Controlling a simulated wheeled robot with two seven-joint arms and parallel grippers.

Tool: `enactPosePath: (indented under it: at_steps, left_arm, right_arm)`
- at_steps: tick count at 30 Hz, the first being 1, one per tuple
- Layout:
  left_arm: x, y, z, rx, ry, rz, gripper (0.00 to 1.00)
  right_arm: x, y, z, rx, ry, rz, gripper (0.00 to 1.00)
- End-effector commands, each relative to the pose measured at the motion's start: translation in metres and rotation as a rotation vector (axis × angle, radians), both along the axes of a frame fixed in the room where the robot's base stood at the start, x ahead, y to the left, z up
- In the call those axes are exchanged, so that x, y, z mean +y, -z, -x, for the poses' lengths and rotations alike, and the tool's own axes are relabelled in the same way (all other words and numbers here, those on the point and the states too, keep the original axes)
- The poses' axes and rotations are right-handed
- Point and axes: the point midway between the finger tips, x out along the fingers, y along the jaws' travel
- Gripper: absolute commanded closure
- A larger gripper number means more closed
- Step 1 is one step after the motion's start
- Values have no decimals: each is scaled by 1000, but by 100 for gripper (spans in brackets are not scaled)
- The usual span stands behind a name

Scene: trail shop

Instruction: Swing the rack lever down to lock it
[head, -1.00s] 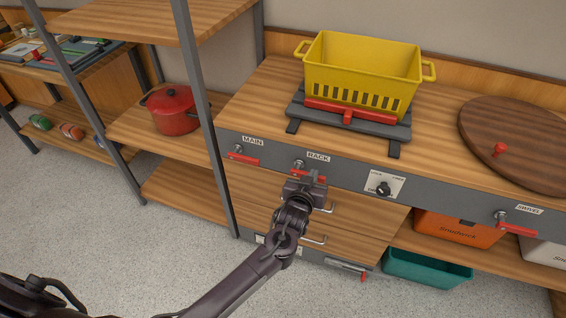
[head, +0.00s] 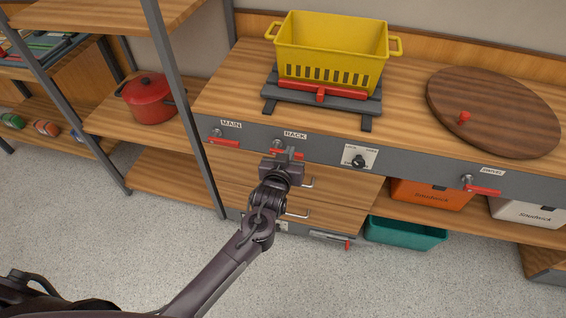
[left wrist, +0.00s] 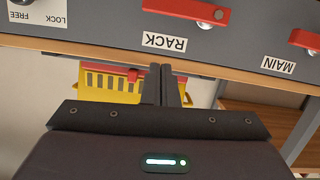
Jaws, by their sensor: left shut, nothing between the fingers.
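The rack lever (head: 297,154) is a red handle on a silver pivot under the RACK label on the grey counter front. It lies nearly level, pointing right from the pivot, and my arm partly hides it. In the left wrist view, which is upside down, the rack lever (left wrist: 182,7) shows at the top edge, partly cut off. My left gripper (head: 284,154) is shut and empty, just in front of and below the lever. Its closed fingers (left wrist: 165,88) appear apart from the lever in the wrist view. Contact is unclear in the head view. My right gripper is out of view.
A similar MAIN lever (head: 224,142) is close at left, and a LOCK/FREE knob (head: 359,161) at right. Drawer handles (head: 307,184) stick out below. A yellow crate (head: 332,50) stands on a grey rack (head: 349,103) on the counter. A shelf post (head: 184,110) rises at left.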

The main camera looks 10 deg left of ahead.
Motion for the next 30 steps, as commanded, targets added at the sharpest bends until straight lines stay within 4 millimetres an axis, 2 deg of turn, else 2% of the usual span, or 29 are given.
enactPosePath:
  at_steps: [3,10,15,30]
  left_arm:
    - [1,-6,25,-1,-1,2,100]
    - [2,-14,55,-3,-1,1,100]
    - [3,-16,60,-4,-2,1,100]
    - [3,-15,60,-2,-1,0,100]
  right_arm:
    - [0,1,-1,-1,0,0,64]
    - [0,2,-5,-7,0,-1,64]
    - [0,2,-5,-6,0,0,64]
    - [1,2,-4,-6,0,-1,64]
